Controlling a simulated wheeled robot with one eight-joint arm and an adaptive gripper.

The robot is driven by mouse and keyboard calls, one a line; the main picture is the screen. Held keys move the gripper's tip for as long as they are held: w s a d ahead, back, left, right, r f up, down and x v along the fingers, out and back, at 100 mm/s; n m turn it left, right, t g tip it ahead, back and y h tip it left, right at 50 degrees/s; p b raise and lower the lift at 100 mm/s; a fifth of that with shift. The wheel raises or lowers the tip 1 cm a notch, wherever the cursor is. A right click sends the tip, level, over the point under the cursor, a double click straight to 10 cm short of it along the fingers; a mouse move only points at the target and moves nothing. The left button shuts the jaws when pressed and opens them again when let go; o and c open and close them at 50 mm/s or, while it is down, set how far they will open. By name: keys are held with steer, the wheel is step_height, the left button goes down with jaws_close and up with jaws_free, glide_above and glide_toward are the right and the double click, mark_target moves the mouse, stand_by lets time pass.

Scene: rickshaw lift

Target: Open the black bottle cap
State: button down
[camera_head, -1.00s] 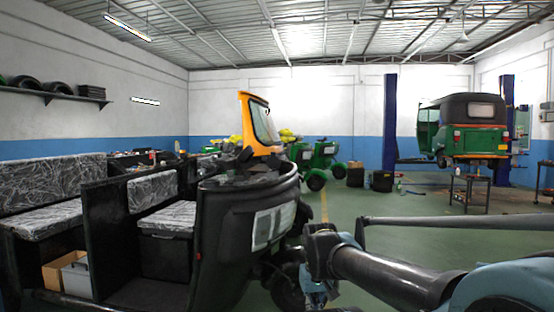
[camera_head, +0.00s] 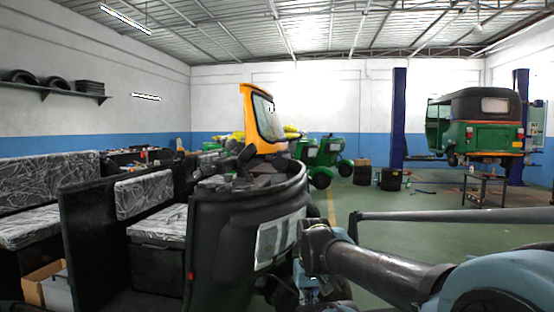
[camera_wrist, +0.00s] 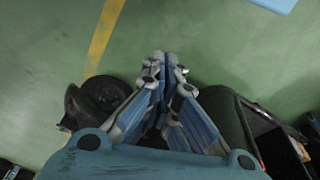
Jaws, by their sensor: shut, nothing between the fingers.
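I cannot make out a bottle with a black cap in either view. Small dark items (camera_head: 235,182) lie on top of the black rickshaw body (camera_head: 215,250) in the head view, too small to tell apart. My gripper (camera_wrist: 160,62) is in the middle of the wrist view, with its blue-grey fingers drawn together at the tips and nothing between them. It is above the green floor (camera_wrist: 215,50), between a dark wheel (camera_wrist: 103,95) and a dark panel (camera_wrist: 222,112). In the head view the gripper is mostly hidden behind my arm.
Patterned seats (camera_head: 45,190) and a cardboard box (camera_head: 42,282) are at the left. A yellow windscreen frame (camera_head: 260,120) stands behind the black body. A green rickshaw (camera_head: 485,130) is raised on a blue post lift (camera_head: 399,120) at the right, near a small metal table (camera_head: 484,185). Floor between is open.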

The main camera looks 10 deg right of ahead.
steer(key=w+d+r+n+t+h, duration=0.3)
steer(key=w+r+n+t, duration=0.2)
steer(key=w+r+n, duration=1.4)
steer(key=w+a+r+n+t, duration=0.2)
steer(key=w+a+r+n, duration=0.3)
steer(key=w+r, duration=0.65)
steer(key=w+a+r+n+t, duration=0.3)
steer(key=w+r+n, duration=0.5)
steer(key=w+r, duration=0.4)
glide_toward(279, 159)
steer(key=w, duration=0.1)
steer(key=w+f, duration=0.2)
steer(key=shift+d+f+h, duration=0.2)
steer(key=shift+d+h, duration=0.05)
steer(key=shift+h, duration=0.15)
steer(key=shift+w+d+r, duration=0.1)
steer(key=shift+w+r, duration=0.05)
steer(key=shift+w, duration=0.35)
